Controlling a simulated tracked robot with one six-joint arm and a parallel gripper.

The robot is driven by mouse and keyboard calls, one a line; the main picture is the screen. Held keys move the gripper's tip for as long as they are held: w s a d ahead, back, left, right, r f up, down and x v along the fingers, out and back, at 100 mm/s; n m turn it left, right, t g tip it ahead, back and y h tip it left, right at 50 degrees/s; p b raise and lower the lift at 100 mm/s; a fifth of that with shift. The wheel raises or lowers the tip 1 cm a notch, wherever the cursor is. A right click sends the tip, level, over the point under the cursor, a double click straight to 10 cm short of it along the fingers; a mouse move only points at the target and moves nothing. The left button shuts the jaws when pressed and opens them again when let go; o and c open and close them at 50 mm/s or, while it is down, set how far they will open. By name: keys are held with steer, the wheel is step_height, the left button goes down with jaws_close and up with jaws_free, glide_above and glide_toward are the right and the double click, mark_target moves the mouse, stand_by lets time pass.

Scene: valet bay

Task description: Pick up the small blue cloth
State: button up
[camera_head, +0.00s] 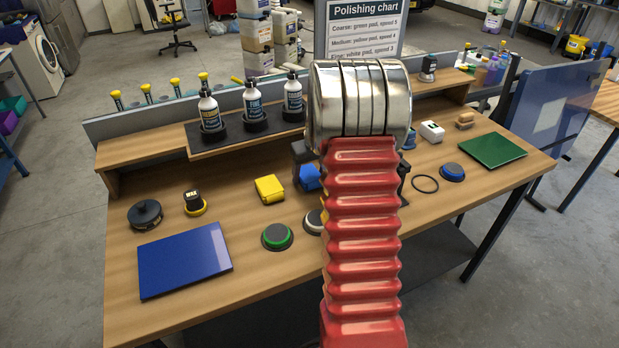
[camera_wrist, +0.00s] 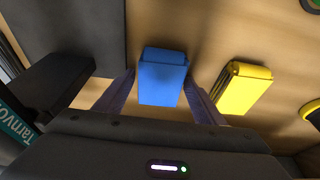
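The small blue cloth (camera_wrist: 162,77) is a folded block on the wooden bench, between my fingertips in the wrist view. In the head view it (camera_head: 309,177) shows partly, left of my red arm. My gripper (camera_wrist: 162,80) is open, with one finger on each side of the cloth. The fingertips look very close to its sides; I cannot tell whether they touch. In the head view my arm hides most of the gripper.
A folded yellow cloth (camera_wrist: 244,88) lies right of the blue one in the wrist view, and also shows in the head view (camera_head: 270,189). A green-ringed pad (camera_head: 277,237), a blue board (camera_head: 184,260) and a raised shelf with bottles (camera_head: 253,108) are around.

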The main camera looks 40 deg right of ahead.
mark_target(309, 174)
steer(key=c, duration=0.7)
steer(key=shift+c, duration=0.2)
step_height(309, 174, up, 10)
stand_by(0.3)
stand_by(0.4)
steer(key=o, duration=0.4)
steer(key=c, duration=0.4)
